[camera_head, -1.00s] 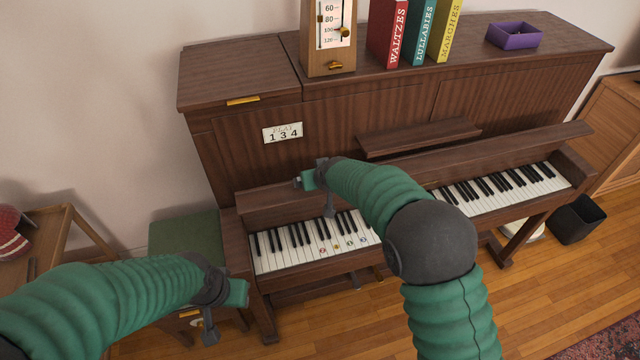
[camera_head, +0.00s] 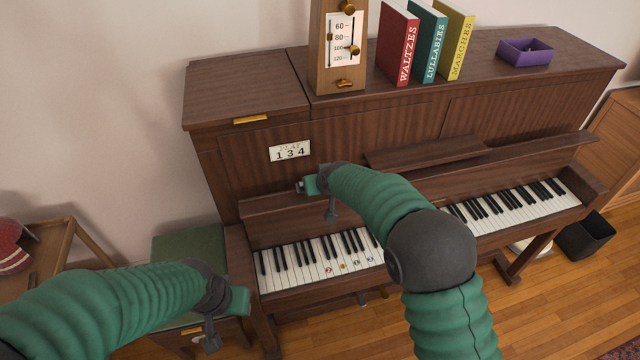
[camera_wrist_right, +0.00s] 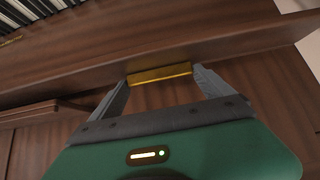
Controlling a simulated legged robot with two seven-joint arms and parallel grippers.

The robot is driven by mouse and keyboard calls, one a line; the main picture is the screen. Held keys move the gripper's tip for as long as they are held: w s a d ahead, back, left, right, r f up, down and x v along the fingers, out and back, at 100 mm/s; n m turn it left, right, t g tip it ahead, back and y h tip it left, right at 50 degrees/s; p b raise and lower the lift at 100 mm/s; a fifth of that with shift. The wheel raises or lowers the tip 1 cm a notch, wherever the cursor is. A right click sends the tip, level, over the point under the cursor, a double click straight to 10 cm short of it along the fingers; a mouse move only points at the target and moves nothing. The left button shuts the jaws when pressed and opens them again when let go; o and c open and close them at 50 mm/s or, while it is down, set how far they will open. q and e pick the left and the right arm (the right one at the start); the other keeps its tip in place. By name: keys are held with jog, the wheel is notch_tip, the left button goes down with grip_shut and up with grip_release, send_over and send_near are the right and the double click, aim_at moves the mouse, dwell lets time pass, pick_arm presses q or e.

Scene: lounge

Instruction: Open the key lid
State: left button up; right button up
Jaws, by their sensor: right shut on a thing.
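The brown wooden key lid (camera_head: 275,205) of the upright piano stands raised, with the white and black keys (camera_head: 320,259) bare below it. My right gripper (camera_head: 300,187) is at the lid's left part, in front of the piano. In the right wrist view its two grey fingers (camera_wrist_right: 160,76) are at the two ends of a brass handle (camera_wrist_right: 160,72) on the lid's edge, shut on it. My left gripper (camera_head: 245,300) hangs low at the left, away from the piano; its fingers cannot be made out.
A metronome (camera_head: 338,50), several books (camera_head: 425,45) and a purple tray (camera_head: 525,51) stand on the piano top. A card (camera_head: 289,151) reads "PLAY 1 3 4". A green stool (camera_head: 188,252) stands left of the keys, and a black bin (camera_head: 585,236) on the floor at right.

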jog(key=o, duration=1.8)
jog(key=shift+w+a+r, duration=0.1)
jog(key=shift+w+r, duration=0.3)
jog(key=shift+r, duration=0.1)
jog(key=shift+w+a+f, duration=0.15)
jog(key=shift+w+f, duration=0.05)
jog(key=shift+f, duration=0.15)
pick_arm(q)
jog(key=shift+b+x, duration=0.9)
jog(key=shift+x, duration=0.15)
pick_arm(e)
jog(key=v, duration=1.6)
jog(key=shift+s+r, duration=0.15)
jog(key=shift+s, duration=0.05)
pick_arm(q)
jog(key=shift+a, duration=0.1)
jog(key=shift+a, duration=0.1)
pick_arm(e)
jog(key=s+d+f+m+g+h, duration=0.1)
jog(key=s+d+f+g, duration=0.1)
jog(key=s+d+f, duration=0.6)
jog(key=s+d+f+m+g+h, duration=0.1)
jog(key=s+d+f+m+g, duration=0.1)
jog(key=s+d+f, duration=0.7)
jog(key=s+d+g, duration=0.1)
jog(key=s+d, duration=0.1)
jog(key=s, duration=0.5)
jog(key=shift+s+d+m+h, duration=0.15)
jog(key=shift+d+m+h, duration=0.1)
jog(key=shift+m+h, duration=0.05)
